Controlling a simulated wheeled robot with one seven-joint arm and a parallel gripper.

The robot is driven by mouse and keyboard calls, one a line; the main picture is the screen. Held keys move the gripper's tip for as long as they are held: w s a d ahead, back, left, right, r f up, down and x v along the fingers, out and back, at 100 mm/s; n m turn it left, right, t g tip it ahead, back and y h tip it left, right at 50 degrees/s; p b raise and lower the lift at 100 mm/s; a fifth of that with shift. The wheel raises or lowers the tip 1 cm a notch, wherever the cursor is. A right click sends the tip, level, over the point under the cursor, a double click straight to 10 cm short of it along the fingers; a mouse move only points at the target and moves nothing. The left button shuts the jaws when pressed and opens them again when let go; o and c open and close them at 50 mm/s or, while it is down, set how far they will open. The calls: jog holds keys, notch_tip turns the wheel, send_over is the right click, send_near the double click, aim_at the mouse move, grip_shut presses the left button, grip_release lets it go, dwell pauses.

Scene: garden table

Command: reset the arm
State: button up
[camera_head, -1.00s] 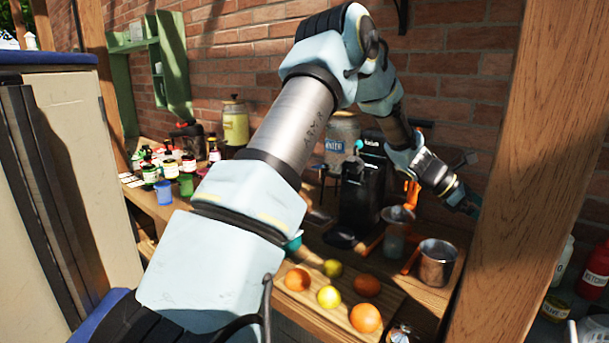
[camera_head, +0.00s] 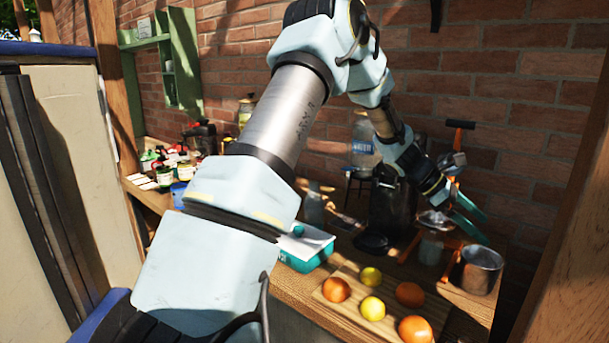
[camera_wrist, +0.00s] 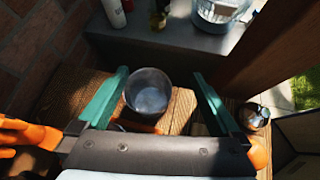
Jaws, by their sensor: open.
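My gripper (camera_head: 468,213) is at the right in the head view, at the end of my raised arm, above the counter near the metal cup. Its teal fingers (camera_wrist: 157,98) are spread apart in the wrist view, with nothing held between them. The metal cup (camera_head: 477,269) stands upright on the wooden counter. It also shows in the wrist view (camera_wrist: 149,92), lying between the fingers in the picture, below them; I cannot tell the exact height gap.
A cutting board (camera_head: 345,305) with several oranges and lemons lies at the front. A teal box (camera_head: 306,252) stands left of it. A dark machine (camera_head: 392,200) stands behind. A wooden post (camera_head: 572,245) rises at the right. Bottles and jars crowd the left end.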

jog(key=s+a+f+m+t+y+b, duration=0.1)
jog(key=a+f+m+y+b, duration=0.1)
jog(key=a, duration=0.9)
jog(key=a+f+m+t+y+b, duration=0.2)
jog(key=a+f+m+y, duration=0.1)
jog(key=a, duration=0.9)
jog(key=s+a+f+m+t+y+b, duration=0.1)
jog(key=a+f+m+y+b, duration=0.1)
jog(key=a, duration=0.9)
jog(key=shift+s+a+f+m+t+y+b, duration=0.15)
jog(key=shift+a+f+m+t+b, duration=0.1)
jog(key=shift+f+m, duration=0.25)
jog(key=shift+s+a+f+m+t+y+b, duration=0.15)
jog(key=shift+f+m+b, duration=0.15)
jog(key=shift+m, duration=0.2)
jog(key=s+a+f+m+t+y+b, duration=0.1)
jog(key=s+a, duration=0.4)
jog(key=a, duration=0.5)
jog(key=m+y+b, duration=0.1)
jog(key=m, duration=0.1)
jog(key=shift+s+a+f+m, duration=0.15)
jog(key=shift+a+f+m, duration=0.15)
jog(key=shift+a+m, duration=0.1)
